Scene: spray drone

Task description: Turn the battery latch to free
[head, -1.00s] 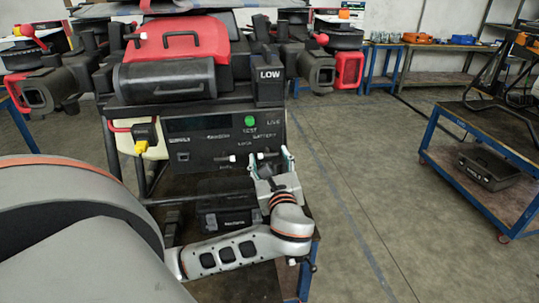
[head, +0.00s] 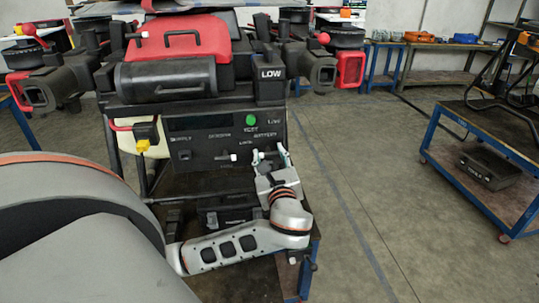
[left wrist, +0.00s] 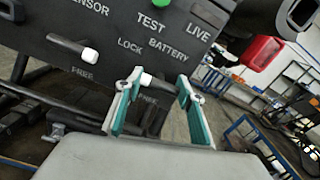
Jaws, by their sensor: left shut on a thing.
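The drone's black panel (head: 205,143) faces me, with a green TEST button (head: 250,120) and the words LOCK, BATTERY and FREE. The battery latch (left wrist: 147,79) is a dark lever with a white tip, below the BATTERY label in the left wrist view. My left gripper (head: 271,153) is at the panel's lower right. In the left wrist view its two teal-padded fingers (left wrist: 158,88) stand either side of the latch, with the white tip by the left finger. The lever's far end is partly hidden. A second white-tipped lever (left wrist: 88,54) sits to the left. My right gripper is out of view.
A yellow connector (head: 144,146) hangs at the panel's left. A black box marked LOW (head: 270,86) and a red-topped body (head: 183,40) are above. A blue-framed cart (head: 463,140) stands at right. The floor between is clear.

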